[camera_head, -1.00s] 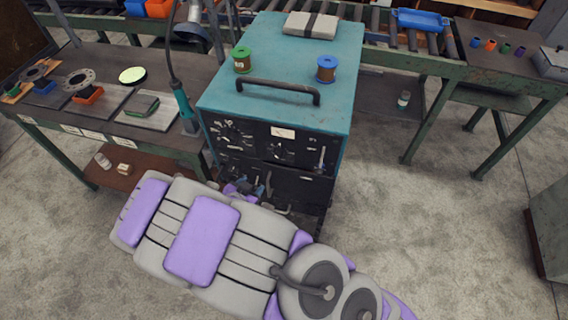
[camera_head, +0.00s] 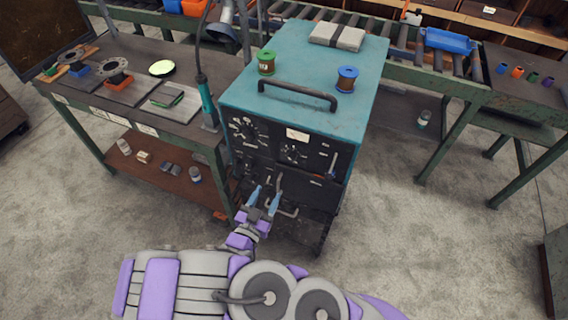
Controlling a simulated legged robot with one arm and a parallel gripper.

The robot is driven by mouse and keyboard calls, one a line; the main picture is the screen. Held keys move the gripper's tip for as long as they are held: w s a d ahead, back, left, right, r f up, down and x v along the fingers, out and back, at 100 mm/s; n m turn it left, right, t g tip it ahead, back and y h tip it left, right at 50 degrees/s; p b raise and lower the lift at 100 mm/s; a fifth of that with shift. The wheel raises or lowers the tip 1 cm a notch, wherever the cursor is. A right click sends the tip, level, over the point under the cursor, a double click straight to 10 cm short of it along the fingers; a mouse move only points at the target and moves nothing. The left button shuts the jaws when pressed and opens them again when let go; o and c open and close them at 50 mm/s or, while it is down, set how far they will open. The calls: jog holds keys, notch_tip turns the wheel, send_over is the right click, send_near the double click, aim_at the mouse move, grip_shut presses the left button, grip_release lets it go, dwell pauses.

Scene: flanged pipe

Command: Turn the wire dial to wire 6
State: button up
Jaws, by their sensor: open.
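The teal welding machine (camera_head: 305,95) stands in the middle with a black front panel. A large dial (camera_head: 245,130) with pale markings is at the panel's upper left, and a smaller dial (camera_head: 294,153) sits right of it. The labels are too small to read, so I cannot tell which is the wire dial or what it points to. My gripper (camera_head: 264,197) is open, with its two bluish fingers pointing up at the lower front of the machine. It is below both dials, apart from them, and nothing shows between its fingers.
A lever (camera_head: 333,165) is on the panel's right, and a black handle (camera_head: 298,88) crosses the top front edge. Green (camera_head: 266,62) and blue (camera_head: 346,79) spools stand on top. A workbench (camera_head: 125,110) adjoins on the left. Open floor (camera_head: 440,240) lies to the right.

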send_near(290, 160)
jog(key=d, duration=0.2)
jog(key=x, duration=0.2)
jog(key=b+x, duration=0.1)
jog(key=x, duration=0.2)
jog(key=b+x, duration=0.1)
jog(key=x, duration=0.2)
jog(key=shift+w+a+r, duration=0.1)
jog(key=shift+a+r, duration=0.15)
jog(key=shift+a, duration=0.15)
jog(key=shift+w+a+f, duration=0.1)
jog(key=shift+a, duration=0.7)
jog(key=shift+d, duration=0.6)
jog(key=c, duration=0.5)
jog(key=shift+c, duration=0.8)
jog(key=shift+a, duration=0.25)
grip_shut()
